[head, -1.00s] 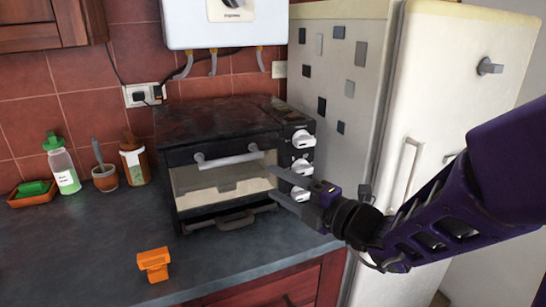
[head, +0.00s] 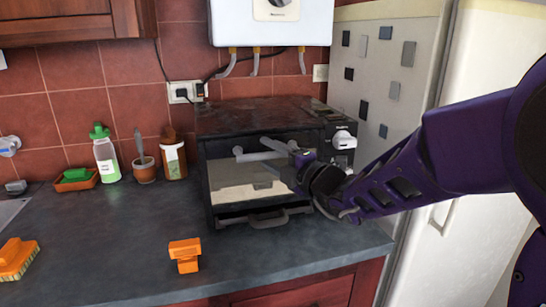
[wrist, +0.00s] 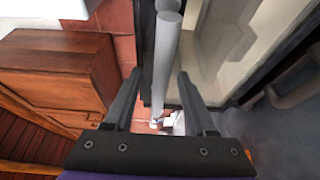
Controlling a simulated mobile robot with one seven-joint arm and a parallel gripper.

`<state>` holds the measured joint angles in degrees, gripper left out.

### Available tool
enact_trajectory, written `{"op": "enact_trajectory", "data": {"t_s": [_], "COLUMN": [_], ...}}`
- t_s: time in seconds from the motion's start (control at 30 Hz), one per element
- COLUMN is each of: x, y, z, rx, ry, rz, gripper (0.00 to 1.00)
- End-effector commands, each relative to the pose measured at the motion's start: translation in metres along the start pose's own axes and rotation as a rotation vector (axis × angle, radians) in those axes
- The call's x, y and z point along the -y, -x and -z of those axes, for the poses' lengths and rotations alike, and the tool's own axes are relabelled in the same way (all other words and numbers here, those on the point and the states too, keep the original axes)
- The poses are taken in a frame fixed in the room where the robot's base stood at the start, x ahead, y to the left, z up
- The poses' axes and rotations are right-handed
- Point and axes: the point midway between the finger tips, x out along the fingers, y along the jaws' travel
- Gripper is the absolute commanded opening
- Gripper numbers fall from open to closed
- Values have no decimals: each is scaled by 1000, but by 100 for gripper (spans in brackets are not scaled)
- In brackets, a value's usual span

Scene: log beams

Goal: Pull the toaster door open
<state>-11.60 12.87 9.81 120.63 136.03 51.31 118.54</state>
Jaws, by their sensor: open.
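The black toaster (head: 262,120) stands on the counter against the tiled wall. Its glass door (head: 240,188) looks shut, with a pale horizontal bar handle (head: 238,154) across its top. My gripper (head: 268,152) is at the right part of the handle, and its wrist hides the door's right side. In the wrist view the handle (wrist: 166,50) runs lengthwise between the two open fingers of my gripper (wrist: 159,76). A gap shows beside it, and the fingers are not closed on it.
An orange object (head: 185,255) stands on the counter in front of the toaster. A green-capped bottle (head: 106,155), pot (head: 145,170) and jar (head: 174,158) stand left. A white fridge (head: 488,120) is at right. The counter (head: 110,240) left of the toaster is mostly clear.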

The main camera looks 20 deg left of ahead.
Motion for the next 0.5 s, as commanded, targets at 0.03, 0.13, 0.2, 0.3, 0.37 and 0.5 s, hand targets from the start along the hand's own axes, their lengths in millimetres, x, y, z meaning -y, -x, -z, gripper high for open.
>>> {"op": "enact_trajectory", "data": {"t_s": [0.03, 0.13, 0.2, 0.3, 0.37, 0.5], "x": [0, 0, 0, 0, 0, 0], "y": [0, 0, 0, 0, 0, 0], "z": [0, 0, 0, 0, 0, 0], "rx": [0, 0, 0, 0, 0, 0], "ry": [0, 0, 0, 0, 0, 0], "rz": [0, 0, 0, 0, 0, 0], "gripper": [56, 56, 44, 26, 15, 0]}}
